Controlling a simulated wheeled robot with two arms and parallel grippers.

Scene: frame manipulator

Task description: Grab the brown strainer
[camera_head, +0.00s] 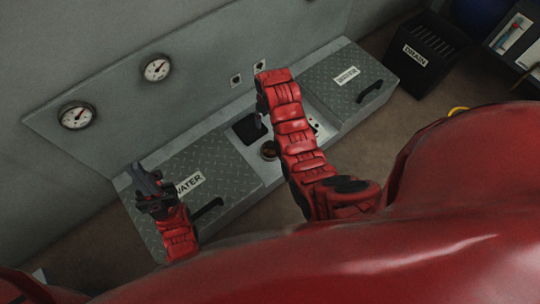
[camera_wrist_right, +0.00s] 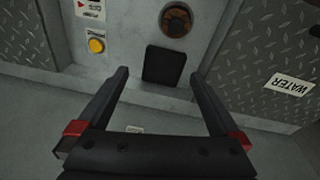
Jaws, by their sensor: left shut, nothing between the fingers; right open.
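The brown strainer (camera_wrist_right: 177,20) is a round brown piece in a dark ring in the grey panel, at the top of the right wrist view. In the head view the strainer (camera_head: 268,151) shows small, just left of my right arm. My right gripper (camera_wrist_right: 159,76) is open and empty, its fingers pointing at the panel. The strainer lies beyond the fingertips and a little to the right in that view. In the head view the right fingers are mostly hidden by my arm. My left gripper (camera_head: 148,180) is shut and empty over the left WATER cover.
A black square (camera_wrist_right: 165,65) lies on the panel between the fingertips and strainer. A yellow button (camera_wrist_right: 96,45) is left of it. Treadplate covers with black handles flank the recess; one is labelled WATER (camera_head: 189,184). Two gauges (camera_head: 77,116) are on the wall. A DRAIN bin (camera_head: 420,58) stands right.

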